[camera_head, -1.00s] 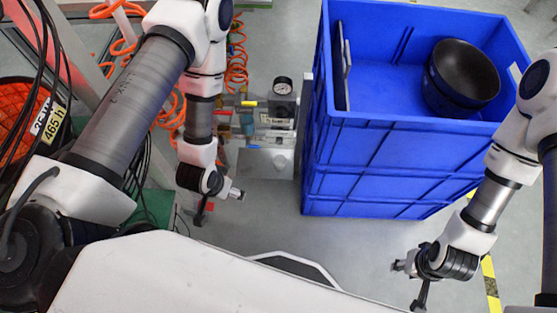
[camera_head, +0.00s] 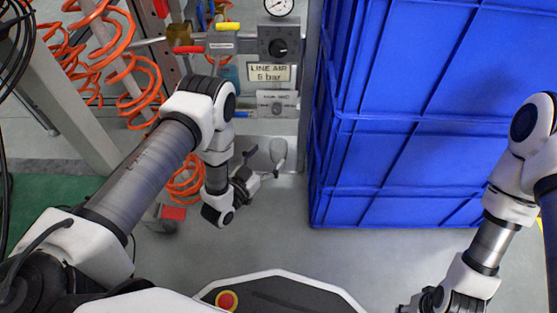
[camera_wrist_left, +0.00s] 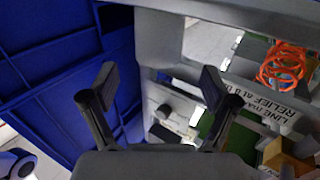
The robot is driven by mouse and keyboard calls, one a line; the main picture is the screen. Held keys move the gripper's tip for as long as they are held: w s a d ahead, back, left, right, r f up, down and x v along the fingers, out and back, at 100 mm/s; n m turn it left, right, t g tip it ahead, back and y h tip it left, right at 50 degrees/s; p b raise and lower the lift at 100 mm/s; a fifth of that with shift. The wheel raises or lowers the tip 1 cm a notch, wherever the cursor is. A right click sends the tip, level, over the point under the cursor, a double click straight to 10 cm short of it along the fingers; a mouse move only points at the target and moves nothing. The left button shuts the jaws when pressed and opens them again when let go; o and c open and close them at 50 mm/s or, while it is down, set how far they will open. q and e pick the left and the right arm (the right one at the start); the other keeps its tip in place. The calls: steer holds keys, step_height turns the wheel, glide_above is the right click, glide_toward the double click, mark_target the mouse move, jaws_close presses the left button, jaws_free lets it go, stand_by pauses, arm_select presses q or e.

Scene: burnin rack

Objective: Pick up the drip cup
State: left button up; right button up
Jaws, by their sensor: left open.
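I cannot clearly make out a drip cup. A small rounded grey piece (camera_head: 278,149) shows low on the air-line stand in the head view; I cannot tell if it is the cup or part of my gripper. My left gripper (camera_head: 264,157) is in front of the stand's lower grey plate, pointing away from me. In the left wrist view its two black fingers (camera_wrist_left: 158,80) are spread wide, with nothing held between them. My right gripper (camera_head: 408,306) is at the bottom edge, mostly cut off, so its jaws are hidden.
The air-line stand carries a gauge (camera_head: 279,6), a regulator (camera_head: 286,42) and a "LINE AIR 6 bar" label (camera_head: 269,73). Tall blue crates (camera_head: 425,150) stand close on its right. Orange coiled hoses (camera_head: 138,85) hang on the left. Grey floor (camera_head: 285,240) in front is clear.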

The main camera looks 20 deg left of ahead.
mark_target(273, 152)
arm_select(q)
steer(key=b+x, duration=0.2)
steer(key=f+b+x, duration=0.1)
steer(key=b+x, duration=0.1)
steer(key=x, duration=0.1)
steer(key=shift+w+d, duration=0.1)
steer(key=shift+d, duration=0.05)
steer(key=shift+w+r, duration=0.15)
steer(key=c, duration=1.2)
steer(key=shift+r, duration=0.1)
steer(key=shift+c, duration=0.2)
